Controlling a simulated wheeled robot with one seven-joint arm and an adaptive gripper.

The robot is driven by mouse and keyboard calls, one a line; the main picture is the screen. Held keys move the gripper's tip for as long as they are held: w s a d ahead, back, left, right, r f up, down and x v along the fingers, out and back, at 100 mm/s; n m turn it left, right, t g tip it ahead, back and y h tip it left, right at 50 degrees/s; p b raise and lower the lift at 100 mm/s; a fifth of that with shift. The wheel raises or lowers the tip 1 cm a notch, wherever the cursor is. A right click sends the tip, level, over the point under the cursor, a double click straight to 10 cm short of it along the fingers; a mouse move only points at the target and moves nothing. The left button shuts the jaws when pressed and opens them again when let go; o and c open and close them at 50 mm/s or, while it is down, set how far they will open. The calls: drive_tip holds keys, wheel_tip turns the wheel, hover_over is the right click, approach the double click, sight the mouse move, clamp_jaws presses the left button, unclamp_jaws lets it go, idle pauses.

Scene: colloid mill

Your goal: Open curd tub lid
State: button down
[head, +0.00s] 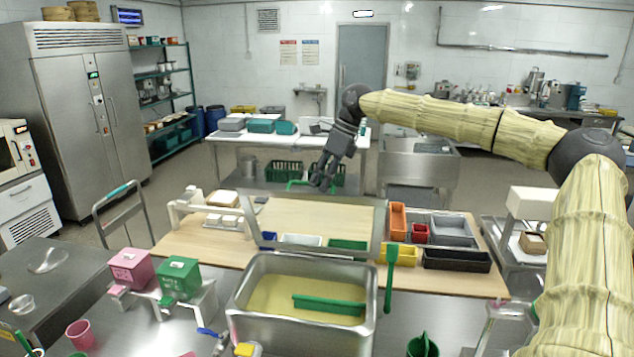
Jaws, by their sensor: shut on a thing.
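A steel tub (290,333) stands at the front centre, with pale yellow curd (275,298) inside and a green bar (328,304) lying in it. Its clear-looking lid (378,220) stands raised along the tub's far side, tilted up, and the bench behind shows through it. A green handle (294,184) shows at the lid's top edge. My gripper (319,184) reaches down from the upper right and is shut at this handle. The dark fingers hide part of the handle, so the exact grip is hard to see.
A wooden bench (195,248) behind the tub carries several orange, red, yellow and dark bins. A pink box (130,266) and a green box (180,276) stand left of the tub. A green paddle (390,280) is at its right. A steel table (225,139) stands farther back.

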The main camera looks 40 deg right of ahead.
drive_tip(key=shift+d+f, duration=0.1)
drive_tip(key=shift+f, duration=0.45)
drive_tip(key=c, duration=1.6)
unclamp_jaws()
drive_tip(key=shift+c, duration=0.2)
drive_tip(key=shift+o, duration=0.8)
drive_tip(key=shift+w+d+f, duration=0.1)
drive_tip(key=shift+w+d, duration=0.2)
drive_tip(key=shift+w, duration=0.05)
drive_tip(key=shift+s+r, duration=0.2)
drive_tip(key=shift+r, duration=0.15)
drive_tip(key=shift+r, duration=0.1)
drive_tip(key=v, duration=1.1)
drive_tip(key=shift+d+r, duration=0.2)
drive_tip(key=shift+d, duration=0.35)
